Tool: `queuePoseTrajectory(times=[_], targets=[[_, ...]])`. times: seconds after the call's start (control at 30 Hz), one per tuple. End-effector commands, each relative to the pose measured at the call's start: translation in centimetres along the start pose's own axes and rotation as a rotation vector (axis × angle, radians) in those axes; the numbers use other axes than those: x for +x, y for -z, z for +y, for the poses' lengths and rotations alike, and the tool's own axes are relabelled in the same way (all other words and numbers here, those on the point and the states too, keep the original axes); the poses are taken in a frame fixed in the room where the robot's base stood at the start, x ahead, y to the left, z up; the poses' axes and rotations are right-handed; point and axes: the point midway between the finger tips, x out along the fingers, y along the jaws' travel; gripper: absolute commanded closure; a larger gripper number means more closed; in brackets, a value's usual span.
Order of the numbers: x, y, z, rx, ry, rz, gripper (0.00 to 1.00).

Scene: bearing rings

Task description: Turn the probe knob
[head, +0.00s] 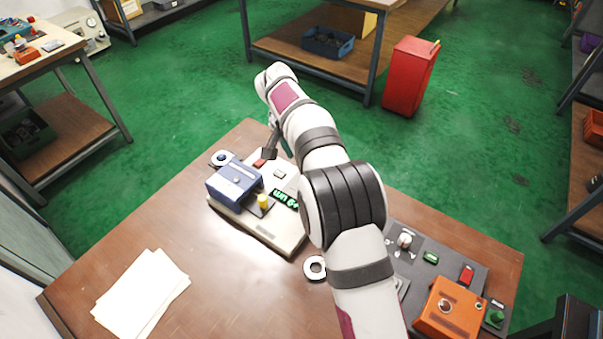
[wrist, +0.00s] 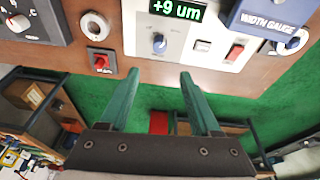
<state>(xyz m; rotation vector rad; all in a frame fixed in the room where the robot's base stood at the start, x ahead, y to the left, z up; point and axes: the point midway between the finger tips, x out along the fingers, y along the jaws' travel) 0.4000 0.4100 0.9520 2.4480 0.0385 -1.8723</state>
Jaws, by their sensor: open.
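The cream gauge unit (head: 258,228) has a blue box (head: 235,180) labelled "WIDTH GAUGE" in the wrist view and a green-lit display (wrist: 178,9) reading "+9 um". A small blue knob (wrist: 159,43) sits on its cream panel below the display in the wrist view. I read no label on it, and my arm seems to hide it in the head view. My gripper (wrist: 160,74) is open and empty. Its two green fingers point toward the panel, with the blue knob ahead of the gap between them, apart from both. In the head view the gripper is mostly hidden by my arm.
On the panel are a white button (wrist: 202,45) and a red rocker (wrist: 235,51). Bearing rings (wrist: 95,25) (wrist: 293,43) lie either side. A red switch (wrist: 101,62) and a dark selector panel (wrist: 18,22) are at left. Papers (head: 142,290) lie on the table's clear left part.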

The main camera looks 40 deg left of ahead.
Motion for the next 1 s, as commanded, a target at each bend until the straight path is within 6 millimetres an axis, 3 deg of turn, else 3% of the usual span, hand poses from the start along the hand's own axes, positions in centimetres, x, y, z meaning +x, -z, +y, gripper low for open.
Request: queuePoseTrajectory(times=[0.1,0.2,0.37,0.47,0.8,1.0], targets=[[-2.7,-0.6,2.5,-0.413,0.153,0.034,0.36],[-4.0,-1.3,4.1,-0.635,0.228,0.101,0.36],[-3.9,-1.8,4.8,-0.754,0.256,0.149,0.36],[-1.8,-1.8,4.2,-0.754,0.256,0.146,0.36],[7.7,-1.4,1.4,-0.753,0.255,0.147,0.36],[10.3,-1.2,0.6,-0.753,0.255,0.149,0.36]])
